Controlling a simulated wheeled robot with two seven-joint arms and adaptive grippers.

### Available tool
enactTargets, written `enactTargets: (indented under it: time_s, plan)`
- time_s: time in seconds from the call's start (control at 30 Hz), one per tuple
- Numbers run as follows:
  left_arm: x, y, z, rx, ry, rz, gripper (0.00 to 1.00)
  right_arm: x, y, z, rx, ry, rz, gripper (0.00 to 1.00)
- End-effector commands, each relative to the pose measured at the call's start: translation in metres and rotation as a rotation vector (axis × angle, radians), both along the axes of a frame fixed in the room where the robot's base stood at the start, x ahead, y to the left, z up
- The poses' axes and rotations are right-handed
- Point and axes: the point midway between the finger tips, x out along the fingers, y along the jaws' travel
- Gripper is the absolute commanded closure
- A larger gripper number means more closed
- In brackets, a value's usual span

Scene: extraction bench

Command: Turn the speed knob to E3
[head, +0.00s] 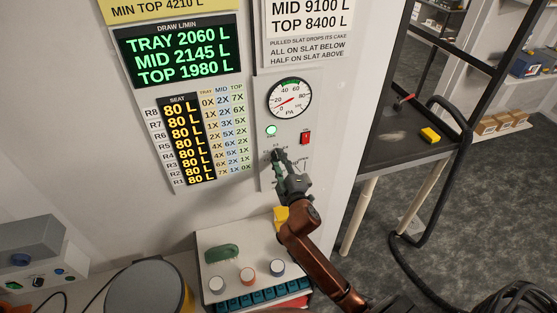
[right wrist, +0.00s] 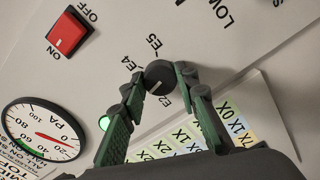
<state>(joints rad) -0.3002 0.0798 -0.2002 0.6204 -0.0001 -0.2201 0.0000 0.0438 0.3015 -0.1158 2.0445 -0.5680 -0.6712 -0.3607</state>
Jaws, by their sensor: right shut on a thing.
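The speed knob (right wrist: 159,74) is a dark round knob on the pale wall panel. My right gripper (right wrist: 160,80) has its two green-padded fingers closed on the knob from both sides. Labels E2, E4 and E5 show around it. E3 is not readable; a finger covers the space between E2 and E4. A short pale mark on the knob's face points toward the lower left, on the E2 side; its exact setting is hard to tell. In the head view my right gripper (head: 279,160) is at the panel, hiding most of the knob. My left gripper is out of view.
A red switch (head: 305,138), a lit green lamp (head: 271,130) and a round PA gauge (head: 289,98) are close above the knob. Below stands a white box (head: 216,270) with coloured knobs. A dark table (head: 400,150) with a yellow block is at the right.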

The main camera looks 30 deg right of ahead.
Motion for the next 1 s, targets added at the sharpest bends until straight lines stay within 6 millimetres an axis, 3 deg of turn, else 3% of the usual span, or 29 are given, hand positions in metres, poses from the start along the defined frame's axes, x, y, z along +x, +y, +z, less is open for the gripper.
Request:
enactTargets:
  time_s: [0.33, 0.87, 0.9, 1.0]
  plan:
    - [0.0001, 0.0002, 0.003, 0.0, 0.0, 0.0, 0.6, -0.0001, 0.0002, -0.001, 0.14, -0.031, 0.0, 0.96]
    - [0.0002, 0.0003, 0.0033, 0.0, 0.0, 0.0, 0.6, 0.0, 0.0, -0.0015, 0.163, -0.036, -0.001, 0.96]
    - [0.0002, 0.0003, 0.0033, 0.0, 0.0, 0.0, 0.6, 0.0, 0.0, -0.0015, 0.163, -0.037, 0.0, 0.71]
    - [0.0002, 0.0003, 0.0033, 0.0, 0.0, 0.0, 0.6, 0.0, 0.0002, -0.0013, 0.162, -0.037, 0.0, 0.64]
